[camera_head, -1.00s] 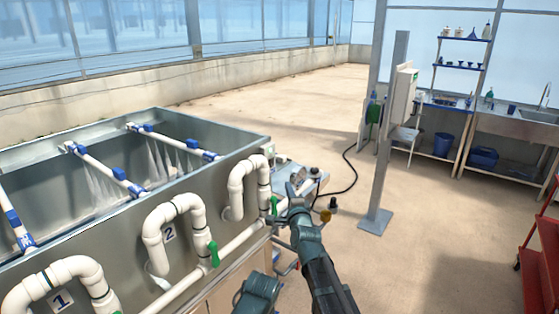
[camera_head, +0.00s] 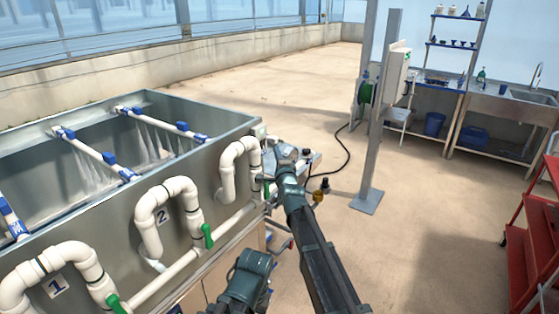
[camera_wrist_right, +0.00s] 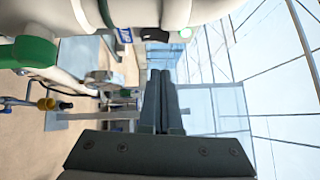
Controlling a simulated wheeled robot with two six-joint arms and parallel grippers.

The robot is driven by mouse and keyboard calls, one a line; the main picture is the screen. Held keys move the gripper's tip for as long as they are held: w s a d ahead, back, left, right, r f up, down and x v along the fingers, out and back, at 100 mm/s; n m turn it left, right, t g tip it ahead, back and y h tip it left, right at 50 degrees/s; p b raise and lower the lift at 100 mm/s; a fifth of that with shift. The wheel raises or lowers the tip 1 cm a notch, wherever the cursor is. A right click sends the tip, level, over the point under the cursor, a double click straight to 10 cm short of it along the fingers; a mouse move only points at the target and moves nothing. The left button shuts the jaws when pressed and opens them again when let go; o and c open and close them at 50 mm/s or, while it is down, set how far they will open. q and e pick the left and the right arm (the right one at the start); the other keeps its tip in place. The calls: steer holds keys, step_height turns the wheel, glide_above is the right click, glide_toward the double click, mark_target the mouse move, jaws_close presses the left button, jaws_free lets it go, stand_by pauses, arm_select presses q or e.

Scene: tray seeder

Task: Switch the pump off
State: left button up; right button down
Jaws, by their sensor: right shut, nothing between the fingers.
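My right gripper (camera_head: 275,150) reaches up to the far right corner of the grey metal tank. It is shut with nothing between its fingers; the two dark fingers (camera_wrist_right: 160,90) lie together in the right wrist view. Pump equipment (camera_head: 308,160), grey with a dark cap, sits low beyond the tank's end and is partly hidden behind my right gripper. I cannot make out a pump switch or its position. A yellow fitting (camera_head: 318,195) is beside this equipment and also shows in the right wrist view (camera_wrist_right: 46,104).
The tank (camera_head: 90,230) has white pipe loops (camera_head: 165,195) with green valve handles (camera_head: 207,236) close to my right arm. A grey post (camera_head: 377,130) carries a pale box (camera_head: 396,72). A red cart (camera_head: 522,240) stands at right. Floor between is clear.

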mark_target(265, 140)
steer(key=shift+w+a+r, duration=0.2)
steer(key=shift+w+a, duration=0.65)
steer(key=shift+w, duration=0.1)
steer(key=shift+w+a+r, duration=0.15)
steer(key=shift+w+a, duration=0.7)
steer(key=shift+w, duration=0.1)
steer(key=shift+w+a+r+p, duration=0.2)
steer(key=shift+a+p, duration=0.05)
steer(key=shift+p, duration=0.2)
steer(key=shift+s, duration=0.15)
